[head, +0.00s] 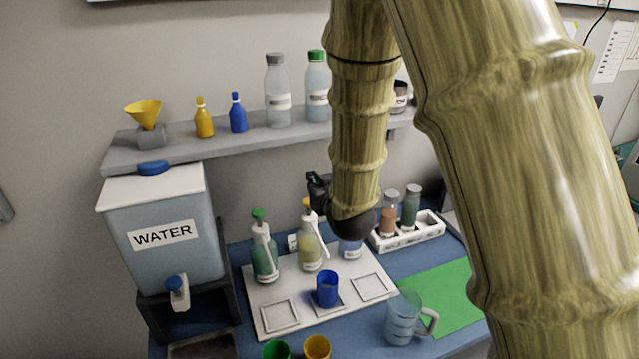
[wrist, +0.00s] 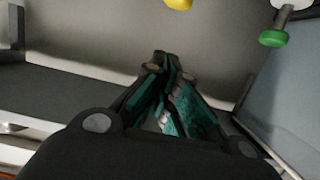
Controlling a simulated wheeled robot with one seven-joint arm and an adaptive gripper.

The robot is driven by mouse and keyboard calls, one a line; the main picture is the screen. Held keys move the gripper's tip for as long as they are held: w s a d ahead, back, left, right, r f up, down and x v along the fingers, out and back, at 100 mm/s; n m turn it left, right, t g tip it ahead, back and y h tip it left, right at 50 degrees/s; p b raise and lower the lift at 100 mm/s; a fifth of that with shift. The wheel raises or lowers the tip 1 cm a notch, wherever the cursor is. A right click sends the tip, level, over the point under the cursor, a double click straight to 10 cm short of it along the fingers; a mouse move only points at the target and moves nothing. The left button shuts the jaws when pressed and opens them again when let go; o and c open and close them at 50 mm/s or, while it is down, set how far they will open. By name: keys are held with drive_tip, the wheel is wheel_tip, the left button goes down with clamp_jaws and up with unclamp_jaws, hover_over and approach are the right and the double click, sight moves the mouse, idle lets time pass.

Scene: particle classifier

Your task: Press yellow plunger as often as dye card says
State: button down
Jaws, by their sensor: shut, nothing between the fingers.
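A pump bottle with a yellow plunger (head: 306,204) and pale yellow liquid stands on the white tray (head: 262,322). My gripper (head: 316,184) is shut and empty, just above or behind the plunger's top; I cannot tell whether they touch. In the wrist view the closed fingers (wrist: 164,62) show with a yellow piece (wrist: 178,3) at the top edge, apart in the picture. A blue cup (head: 327,290) stands in the tray's middle square. A green-topped pump bottle (head: 264,252) is left of the yellow one. A third bottle (head: 351,250) is partly hidden by my arm. No readable dye card shows.
A water tank (head: 170,262) stands at left. A shelf (head: 180,150) with bottles and a funnel runs behind. A vial rack (head: 410,235), clear jug (head: 403,320), green mat (head: 440,290), green cup (head: 276,350) and yellow cup (head: 317,347) are around. Wall papers (head: 613,50) are illegible.

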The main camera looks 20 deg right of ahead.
drive_tip(key=p+x, duration=0.1)
drive_tip(key=x, duration=0.2)
drive_tip(key=shift+w+f, duration=0.1)
drive_tip(key=shift+f, duration=0.05)
drive_tip(key=shift+f+p, duration=0.75)
drive_tip(key=shift+f, duration=1.1)
drive_tip(key=shift+f, duration=0.1)
drive_tip(key=shift+f+b, duration=1.35)
drive_tip(key=shift+f, duration=0.05)
wheel_tip(320, 180, up, 5)
drive_tip(key=p, duration=0.2)
drive_tip(key=shift+p, duration=0.35)
drive_tip(key=b+v, duration=0.4)
drive_tip(key=v, duration=0.6)
drive_tip(key=shift+f, duration=0.4)
